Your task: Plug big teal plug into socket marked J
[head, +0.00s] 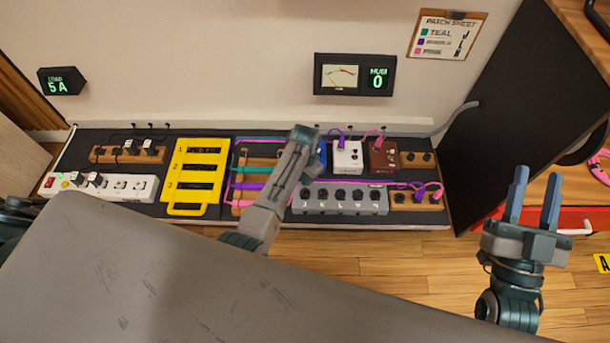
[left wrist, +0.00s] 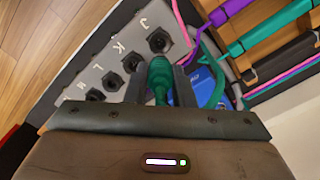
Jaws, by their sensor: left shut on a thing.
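The big teal plug (left wrist: 159,78) is between the fingers of my left gripper (left wrist: 160,88) in the left wrist view. The gripper is shut on it. The socket marked J (left wrist: 158,41) is at the end of the grey socket box, just beyond the plug in that picture, and looks empty. The plug appears apart from it. In the head view the grey socket box (head: 340,211) lies right of my left arm, whose fingers and plug are hidden there. My right gripper (head: 534,205) is open and empty at the right, fingers pointing up.
Sockets K (left wrist: 132,62) and L (left wrist: 112,81) sit beside J. A blue pedal (left wrist: 206,88) is close to the held plug. Purple and teal cables (left wrist: 270,32) lie nearby. A white pedal (head: 347,157) and a brown pedal (head: 383,158) stand behind the box.

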